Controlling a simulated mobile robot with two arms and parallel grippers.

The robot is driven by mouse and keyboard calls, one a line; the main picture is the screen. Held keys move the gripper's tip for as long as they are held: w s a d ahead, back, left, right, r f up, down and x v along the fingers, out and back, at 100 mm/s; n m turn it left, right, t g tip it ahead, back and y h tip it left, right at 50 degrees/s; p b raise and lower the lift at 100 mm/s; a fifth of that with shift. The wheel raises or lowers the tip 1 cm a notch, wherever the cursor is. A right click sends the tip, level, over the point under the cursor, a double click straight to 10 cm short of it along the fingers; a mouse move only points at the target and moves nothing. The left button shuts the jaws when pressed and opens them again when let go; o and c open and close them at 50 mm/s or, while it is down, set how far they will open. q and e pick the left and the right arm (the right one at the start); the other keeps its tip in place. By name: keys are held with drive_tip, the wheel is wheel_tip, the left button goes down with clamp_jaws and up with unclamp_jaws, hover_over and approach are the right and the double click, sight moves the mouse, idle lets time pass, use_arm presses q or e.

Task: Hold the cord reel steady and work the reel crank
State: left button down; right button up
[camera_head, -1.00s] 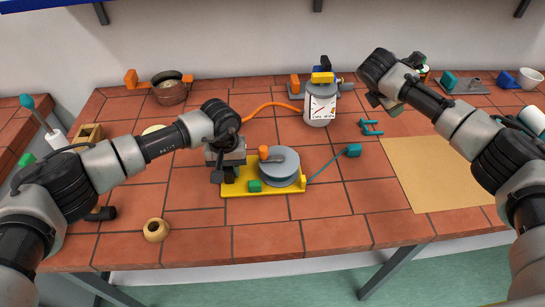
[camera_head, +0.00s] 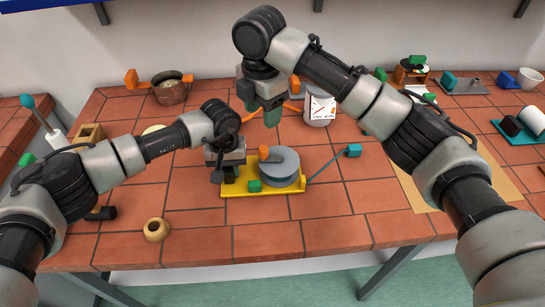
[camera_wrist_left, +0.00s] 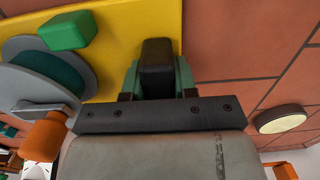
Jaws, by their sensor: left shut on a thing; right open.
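The cord reel has a yellow base (camera_head: 236,188), a grey drum (camera_head: 282,170), an orange crank knob (camera_head: 264,153) and a green block (camera_head: 254,186). A blue cord (camera_head: 326,168) runs from it to a teal plug (camera_head: 353,150). My left gripper (camera_head: 221,174) is at the base's left end. In the left wrist view its green fingers are shut on a black grip (camera_wrist_left: 157,65) on the yellow base (camera_wrist_left: 125,20). My right gripper (camera_head: 262,113) is open and empty, pointing down above and behind the crank knob, apart from it.
A gauge canister (camera_head: 319,108) stands behind the reel, partly hidden by my right arm. A copper pot (camera_head: 170,90) is at the back left. A tan ring-shaped pot (camera_head: 156,229) lies at front left. Tiles in front of the reel are clear.

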sight(264, 148)
wheel_tip(264, 148, down, 12)
drive_tip(key=shift+r, duration=0.1)
idle(0.5)
